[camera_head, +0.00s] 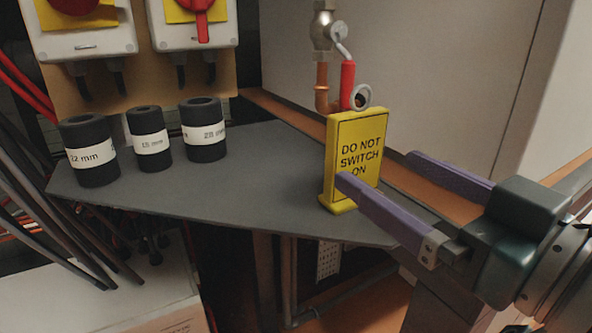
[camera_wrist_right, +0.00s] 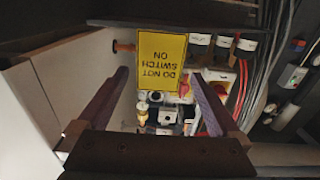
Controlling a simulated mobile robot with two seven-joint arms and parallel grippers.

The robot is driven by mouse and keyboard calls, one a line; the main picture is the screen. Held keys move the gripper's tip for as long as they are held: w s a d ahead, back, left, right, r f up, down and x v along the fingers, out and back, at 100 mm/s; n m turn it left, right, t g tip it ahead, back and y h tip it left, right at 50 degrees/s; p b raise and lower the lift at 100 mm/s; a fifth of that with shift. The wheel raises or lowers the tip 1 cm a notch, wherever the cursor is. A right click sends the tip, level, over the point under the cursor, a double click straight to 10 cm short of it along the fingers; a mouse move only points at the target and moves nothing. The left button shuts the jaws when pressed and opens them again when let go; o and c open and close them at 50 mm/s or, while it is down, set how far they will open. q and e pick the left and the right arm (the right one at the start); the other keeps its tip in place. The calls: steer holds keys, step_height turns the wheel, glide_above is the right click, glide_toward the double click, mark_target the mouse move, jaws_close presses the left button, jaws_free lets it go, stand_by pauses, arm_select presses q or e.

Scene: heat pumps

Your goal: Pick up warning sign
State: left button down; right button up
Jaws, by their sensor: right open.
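The yellow warning sign (camera_head: 359,150) reads "DO NOT SWITCH ON" and stands upright on the right part of a dark grey shelf. In the right wrist view the sign (camera_wrist_right: 157,61) appears upside down, ahead of and between the two fingers. My right gripper (camera_head: 378,182) comes in from the right and is open, with purple finger pads. In the head view the near finger's tip overlaps the sign's lower left part; I cannot tell whether it touches. The far finger is to the right of the sign. My left gripper is not in view.
Several black cylinders with white size labels, one of them (camera_head: 148,139), stand on the left of the shelf (camera_head: 250,195). Behind the sign is a valve with a red handle (camera_head: 347,85) on a copper pipe. Switch boxes (camera_head: 195,25) hang on the back wall. Cables run at left.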

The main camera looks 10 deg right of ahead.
mark_target(360, 153)
steer(key=x, duration=0.2)
steer(key=p+x, duration=0.1)
steer(key=x, duration=0.1)
steer(key=shift+w+a+r, duration=0.15)
steer(key=shift+w+r, duration=0.1)
steer(key=shift+w, duration=0.05)
steer(key=p+x, duration=0.1)
steer(key=x, duration=0.3)
steer(key=shift+w, duration=0.3)
steer(key=shift+c, duration=1.4)
steer(key=c, duration=0.8)
steer(key=shift+r, duration=0.1)
